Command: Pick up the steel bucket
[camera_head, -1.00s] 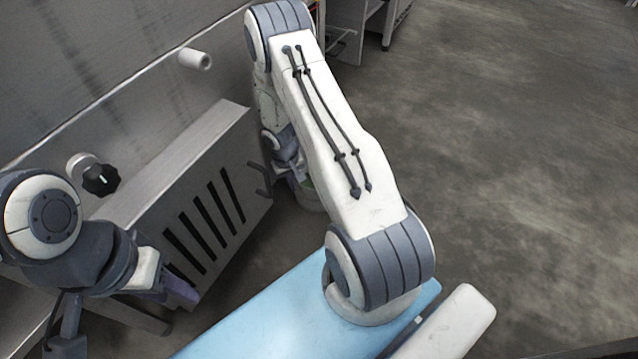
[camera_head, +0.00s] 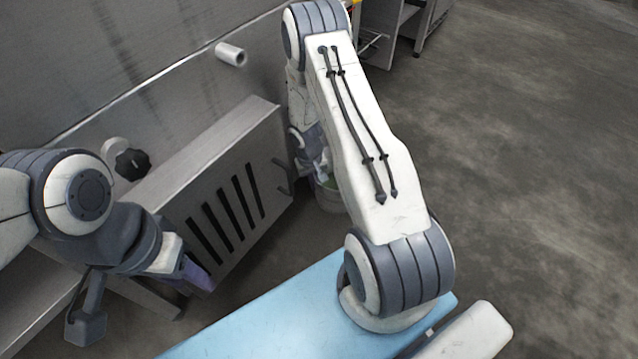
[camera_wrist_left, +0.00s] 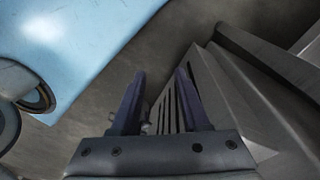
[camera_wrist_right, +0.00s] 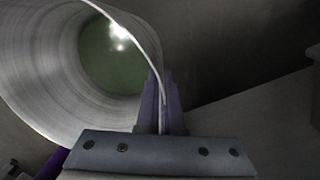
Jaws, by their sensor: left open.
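The steel bucket (camera_head: 330,198) stands low beside the right end of the slotted steel unit, partly hidden behind my right arm. In the right wrist view the bucket (camera_wrist_right: 45,75) fills the upper left, its mouth facing the camera and something green and shiny inside. My right gripper (camera_wrist_right: 161,100) has its fingers close together with the bucket's rim wall between them. In the head view that gripper is mostly hidden by its arm. My left gripper (camera_head: 198,275) is open and empty in front of the slotted unit; its two fingers stand apart in the left wrist view (camera_wrist_left: 160,95).
The slotted steel unit (camera_head: 165,185) stands along the steel wall, with a black knob (camera_head: 132,163) and a white pipe end (camera_head: 231,54) nearby. Shelving (camera_head: 405,30) stands at the back. The grey floor (camera_head: 530,150) to the right is clear.

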